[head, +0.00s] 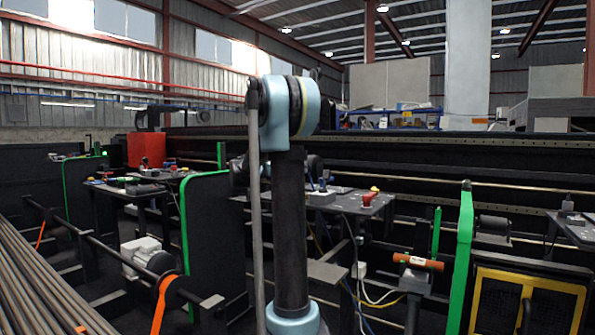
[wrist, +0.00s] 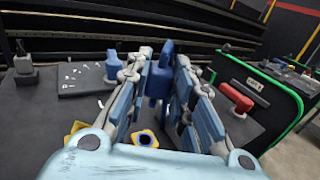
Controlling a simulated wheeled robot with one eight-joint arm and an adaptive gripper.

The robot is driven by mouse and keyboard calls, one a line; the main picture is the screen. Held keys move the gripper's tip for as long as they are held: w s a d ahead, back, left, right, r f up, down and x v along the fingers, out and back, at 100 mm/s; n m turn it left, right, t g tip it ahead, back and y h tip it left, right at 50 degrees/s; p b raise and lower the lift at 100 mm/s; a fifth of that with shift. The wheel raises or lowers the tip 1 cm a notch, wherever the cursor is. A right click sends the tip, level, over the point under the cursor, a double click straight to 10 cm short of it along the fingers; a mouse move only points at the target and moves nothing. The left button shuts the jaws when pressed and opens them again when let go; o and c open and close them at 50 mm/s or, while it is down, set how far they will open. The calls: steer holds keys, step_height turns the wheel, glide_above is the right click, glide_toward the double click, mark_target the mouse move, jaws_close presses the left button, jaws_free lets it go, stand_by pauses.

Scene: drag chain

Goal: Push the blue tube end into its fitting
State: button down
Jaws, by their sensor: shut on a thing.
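In the wrist view my gripper (wrist: 166,62) is shut on a blue tube end (wrist: 155,82), which sits between the two finger pads. The tube end stands roughly upright in the picture, and its lower part is partly hidden by the fingers. A yellow piece with a dark round opening ringed in blue (wrist: 146,138) shows below it, between the finger bases; it looks like a fitting. The tube end appears apart from this opening, but the depth between them is hard to judge. In the head view my own arm hides the gripper and the tube end.
The dark table top (wrist: 40,125) carries another blue upright piece (wrist: 112,66), small white bits and a grey block (wrist: 25,72). A red handle (wrist: 237,98) is on the right, near a green-edged panel (wrist: 290,120). In the head view, a red button (head: 367,198) stands on a table.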

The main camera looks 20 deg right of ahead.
steer(key=shift+d+r, duration=0.1)
steer(key=shift+d, duration=0.05)
steer(key=shift+s+f, duration=0.1)
steer(key=shift+f, duration=2.8)
steer(key=shift+f, duration=1.5)
steer(key=c, duration=1.3)
jaws_free()
steer(key=shift+c, duration=0.2)
steer(key=a, duration=0.4)
steer(key=s+a, duration=0.1)
steer(key=a, duration=0.7)
steer(key=shift+s+f, duration=0.1)
steer(key=shift+s, duration=0.2)
